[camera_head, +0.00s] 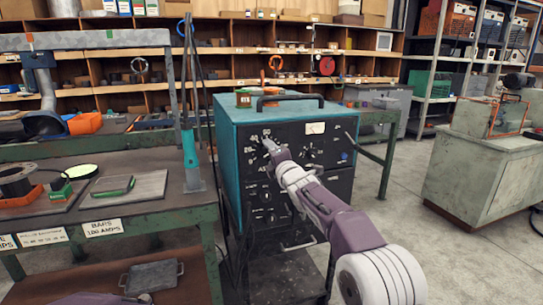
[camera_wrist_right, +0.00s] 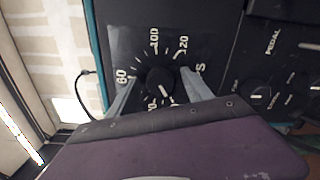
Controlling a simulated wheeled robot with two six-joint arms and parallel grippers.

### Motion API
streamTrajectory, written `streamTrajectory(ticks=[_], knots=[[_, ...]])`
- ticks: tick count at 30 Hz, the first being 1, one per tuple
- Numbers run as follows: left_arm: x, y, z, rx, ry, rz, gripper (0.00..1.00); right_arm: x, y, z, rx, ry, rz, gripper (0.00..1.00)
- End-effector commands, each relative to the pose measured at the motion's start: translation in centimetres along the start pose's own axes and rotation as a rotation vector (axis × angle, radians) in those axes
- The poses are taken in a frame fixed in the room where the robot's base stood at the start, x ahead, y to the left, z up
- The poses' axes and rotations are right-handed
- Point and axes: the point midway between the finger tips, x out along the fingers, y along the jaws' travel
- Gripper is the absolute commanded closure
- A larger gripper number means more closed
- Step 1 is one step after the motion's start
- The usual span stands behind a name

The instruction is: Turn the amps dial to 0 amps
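The teal welding machine (camera_head: 232,150) has a black front panel with several knobs. The amps dial (camera_wrist_right: 158,82) is a round black knob in a ring of white numbers; 60, 100 and 120 are readable in the right wrist view. Its white pointer line points down and slightly right in that view, toward my gripper's body. My right gripper (camera_wrist_right: 160,94) is open, with one finger on each side of the knob and gaps visible. In the head view, the right gripper (camera_head: 268,146) is at the panel's upper left and hides most of the dial.
Other knobs, including one near the word PEDAL (camera_wrist_right: 256,95), sit beside the dial. A workbench (camera_head: 150,212) with plates and a blue-handled tool stands left. A grey cabinet (camera_head: 478,180) stands right, with open floor between.

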Motion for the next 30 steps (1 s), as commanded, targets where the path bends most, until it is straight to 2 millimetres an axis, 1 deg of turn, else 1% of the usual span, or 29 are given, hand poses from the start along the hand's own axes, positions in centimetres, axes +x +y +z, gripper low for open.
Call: streamTrajectory(ticks=[2,5,8,11,15,18,22,28,30], knots=[[0.1,0.0,0.0,0.0,0.0,0.0,1.0,-0.1,0.0,0.0,0.0,0.0,0.001,0.41],[0.7,0.0,0.1,0.0,0.0,0.0,1.0,-0.8,-0.1,0.0,0.0,0.0,0.002,0.41],[1.8,0.0,0.2,0.0,0.0,0.0,1.0,-2.4,-0.3,-0.1,0.001,-0.001,0.002,0.41],[2.5,-0.1,0.3,0.0,0.0,0.0,1.0,-4.5,-0.3,-0.1,0.0,0.0,0.002,0.41],[3.0,-0.1,0.3,0.0,0.0,0.0,1.0,-7.3,-0.1,0.0,0.001,-0.001,0.002,0.41],[3.1,-0.1,0.3,0.0,0.0,0.0,1.0,-8.5,-0.1,0.0,0.0,0.0,0.0,0.41],[3.1,-0.1,0.3,0.0,0.0,0.0,1.0,-9.1,-0.1,0.0,0.0,0.0,-0.001,0.41],[3.0,-0.1,0.3,0.0,0.0,0.0,1.0,-9.1,0.0,0.0,0.0,0.0,-0.001,0.41],[3.0,-0.1,0.3,0.0,0.0,0.0,1.0,-9.2,-0.1,0.5,0.0,-0.009,-0.001,0.41]])
